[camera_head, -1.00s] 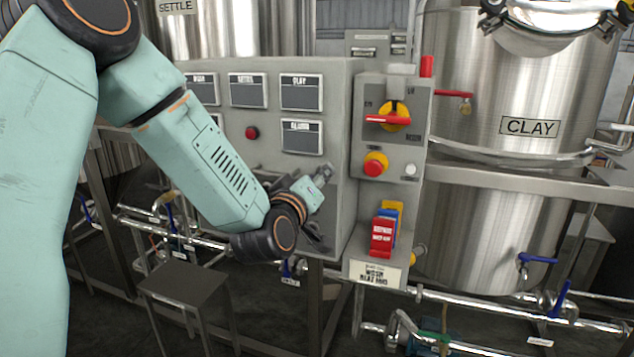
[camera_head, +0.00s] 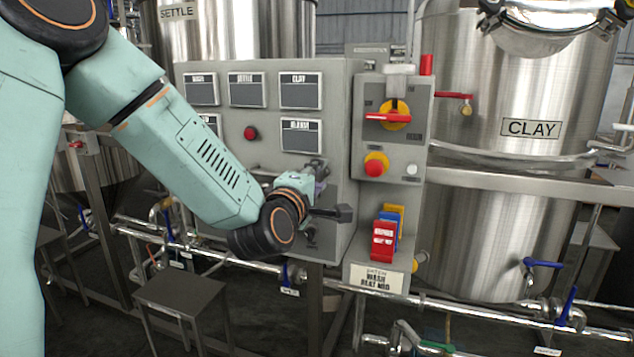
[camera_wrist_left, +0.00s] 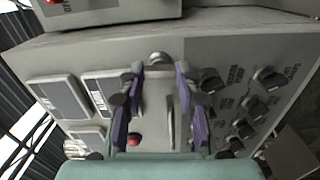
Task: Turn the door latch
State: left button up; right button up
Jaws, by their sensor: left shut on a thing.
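The latch (camera_wrist_left: 158,60) shows as a rounded grey metal part on the grey cabinet door in the left wrist view. It sits between the tips of my left gripper (camera_wrist_left: 159,80), whose dark and purple fingers lie one on each side. The gripper is shut on it. In the head view, my left gripper (camera_head: 317,172) is against the right part of the cabinet front and the latch is hidden behind it. My right gripper is not in view.
The control cabinet (camera_head: 220,135) carries label plates and a red button (camera_head: 251,133). To its right is a switch box (camera_head: 392,95) with a red-yellow rotary switch and hanging tags (camera_head: 384,240). Black knobs (camera_wrist_left: 269,78) lie beside the fingers. A stool (camera_head: 180,290) stands below.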

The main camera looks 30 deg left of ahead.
pick_arm(q)
jog(key=shift+n, duration=0.5)
jog(key=o, duration=1.2)
jog(key=shift+c, duration=0.2)
jog(key=shift+s, duration=0.15)
jog(key=v, duration=0.7)
jog(key=shift+s, duration=0.15)
